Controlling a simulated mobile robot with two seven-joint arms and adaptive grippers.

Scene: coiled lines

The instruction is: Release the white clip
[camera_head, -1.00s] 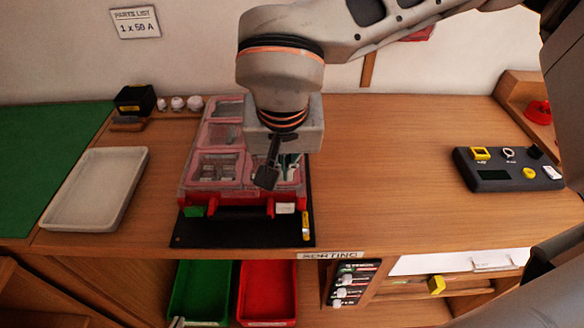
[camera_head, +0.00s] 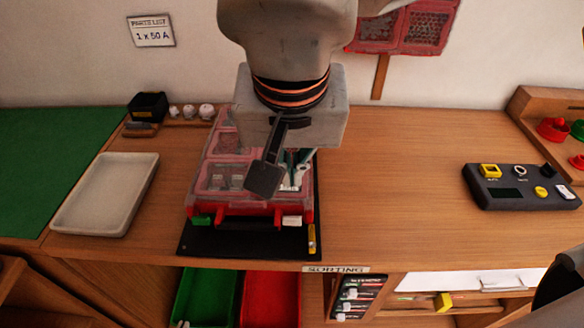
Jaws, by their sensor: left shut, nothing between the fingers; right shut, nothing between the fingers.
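The white clip (camera_head: 292,221) is on the front edge of a red case (camera_head: 250,209) with a clear lid, at its right. A green clip (camera_head: 202,219) is at the left of that edge. I cannot tell whether the white clip is latched. My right gripper (camera_head: 282,181), on the arm coming down from the top, points down over the right part of the case. It is shut and empty, above and behind the white clip in the picture and apart from it. The wrist hides part of the case's back. My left gripper is not in view.
The case lies on a black mat (camera_head: 240,243) near the table's front edge. A yellow item (camera_head: 311,238) lies at the mat's right. An empty pale tray (camera_head: 105,195) is left. A dark control box (camera_head: 520,187) is right. The table between case and control box is clear.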

